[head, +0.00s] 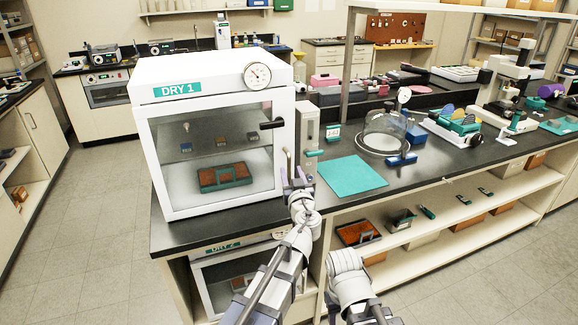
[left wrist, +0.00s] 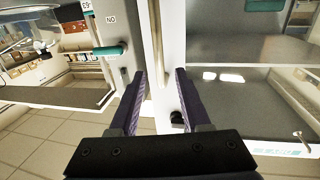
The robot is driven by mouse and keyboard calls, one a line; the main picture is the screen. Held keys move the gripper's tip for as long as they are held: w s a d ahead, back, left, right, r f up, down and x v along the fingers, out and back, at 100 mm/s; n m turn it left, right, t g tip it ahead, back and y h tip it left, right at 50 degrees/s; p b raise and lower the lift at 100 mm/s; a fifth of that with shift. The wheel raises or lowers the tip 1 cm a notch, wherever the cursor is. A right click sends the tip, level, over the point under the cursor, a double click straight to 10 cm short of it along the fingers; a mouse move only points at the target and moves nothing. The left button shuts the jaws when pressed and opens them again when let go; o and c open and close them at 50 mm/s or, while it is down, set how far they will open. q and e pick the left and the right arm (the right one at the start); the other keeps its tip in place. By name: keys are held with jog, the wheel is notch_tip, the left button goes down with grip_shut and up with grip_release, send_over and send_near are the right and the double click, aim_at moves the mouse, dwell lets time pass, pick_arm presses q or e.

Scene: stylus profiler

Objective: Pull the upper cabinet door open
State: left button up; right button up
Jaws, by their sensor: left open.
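The upper cabinet (head: 215,72) is a white box labelled DRY 1 with a round dial on top. Its glass-fronted door (head: 165,190) looks closed. A slim vertical handle (head: 288,160) stands at the door's right edge. My left gripper (head: 297,178) is open at the handle's lower part. In the left wrist view the handle bar (left wrist: 157,45) lies between and beyond the open fingers (left wrist: 158,72); whether they touch it I cannot tell. Part of my right arm shows low in the head view, but its fingers do not.
The lower cabinet (head: 203,275), labelled DRY 2, sits under the black worktop (head: 185,236). A control panel with a teal knob (head: 314,153) is right of the door. A teal mat (head: 352,174) and a glass dome (head: 385,135) lie farther right. Floor at left is clear.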

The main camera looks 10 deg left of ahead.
aim_at(289, 166)
pick_arm(q)
jog(key=x, duration=0.5)
jog(key=shift+w, duration=0.1)
grip_shut()
dwell(1.2)
